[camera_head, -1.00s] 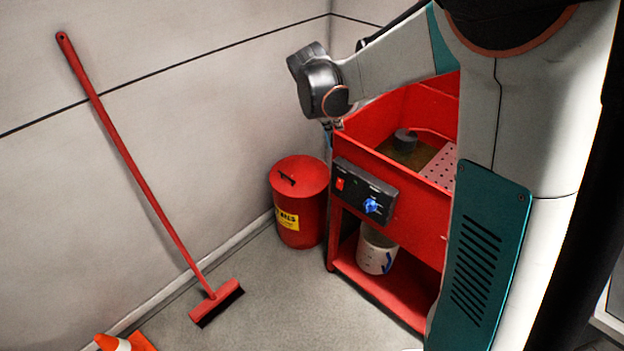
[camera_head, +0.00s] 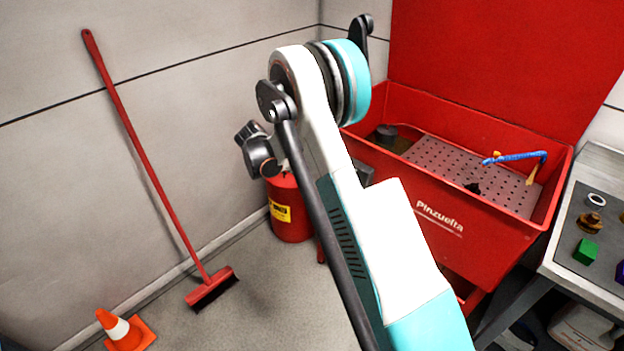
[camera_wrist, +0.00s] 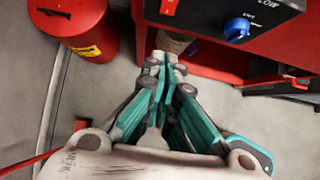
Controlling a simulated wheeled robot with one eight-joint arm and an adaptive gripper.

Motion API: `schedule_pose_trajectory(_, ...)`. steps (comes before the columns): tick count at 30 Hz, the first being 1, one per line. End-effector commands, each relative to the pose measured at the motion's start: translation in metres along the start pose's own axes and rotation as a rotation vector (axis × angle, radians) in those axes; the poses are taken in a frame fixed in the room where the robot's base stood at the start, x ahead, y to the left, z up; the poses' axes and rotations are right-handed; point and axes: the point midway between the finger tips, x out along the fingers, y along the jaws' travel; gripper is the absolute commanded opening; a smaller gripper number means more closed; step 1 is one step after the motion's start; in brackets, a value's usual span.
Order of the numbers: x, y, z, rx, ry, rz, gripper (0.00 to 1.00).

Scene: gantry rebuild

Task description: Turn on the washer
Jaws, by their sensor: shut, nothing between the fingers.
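The washer (camera_head: 470,215) is a red open-topped parts basin with its red lid raised at the back, in the head view. Its black control panel (camera_wrist: 252,20) shows at the top right of the wrist view, with a red switch (camera_wrist: 169,7) at its left and a blue knob (camera_wrist: 236,28) at its right. In the head view my arm hides most of the panel. My gripper (camera_wrist: 164,62) is shut and empty, with its fingertips below the panel and left of the knob in the picture. I cannot tell its distance from the panel.
A red round bin (camera_head: 290,210) stands left of the washer. A white bucket (camera_wrist: 172,42) is beneath the panel. A broom (camera_head: 150,165) leans on the wall, near a traffic cone (camera_head: 124,330). A bench (camera_head: 575,225) with small parts stands at right. Floor between is clear.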

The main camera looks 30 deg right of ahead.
Motion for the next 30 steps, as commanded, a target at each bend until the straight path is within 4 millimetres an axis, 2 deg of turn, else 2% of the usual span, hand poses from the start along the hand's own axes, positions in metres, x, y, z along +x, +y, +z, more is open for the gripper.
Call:
schedule_pose_trajectory(10,0.001,0.000,0.000,-0.001,0.000,-0.001,0.00)
schedule_pose_trajectory(14,0.009,0.000,-0.001,0.000,0.000,-0.001,0.00)
schedule_pose_trajectory(17,0.023,-0.001,-0.001,0.001,0.000,-0.002,0.00)
schedule_pose_trajectory(30,0.108,-0.001,-0.002,0.002,0.000,-0.001,0.00)
